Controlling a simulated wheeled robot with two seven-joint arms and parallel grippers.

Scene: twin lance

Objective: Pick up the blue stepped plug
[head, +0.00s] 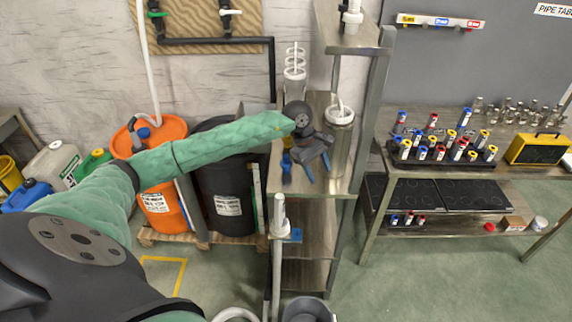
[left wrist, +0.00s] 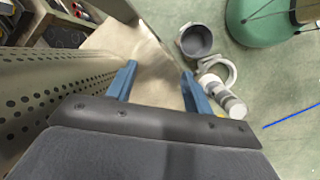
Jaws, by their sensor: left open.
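A small dark blue piece (head: 286,163), which looks like the blue stepped plug, stands on the metal shelf top (head: 341,187) in the head view. Its steps are too small to make out. My left gripper (head: 319,174) is just to the right of it, over the same shelf top, with its blue fingers pointing down and apart. The left wrist view shows the left gripper (left wrist: 159,70) open, with only bare shelf surface between its fingers. I cannot make out the plug in the left wrist view. My right gripper is not in view.
A black drum (head: 228,180) and an orange drum (head: 160,200) stand left. A white-topped post (head: 279,215) rises in front. A bench (head: 375,160) with capped tubes is right.

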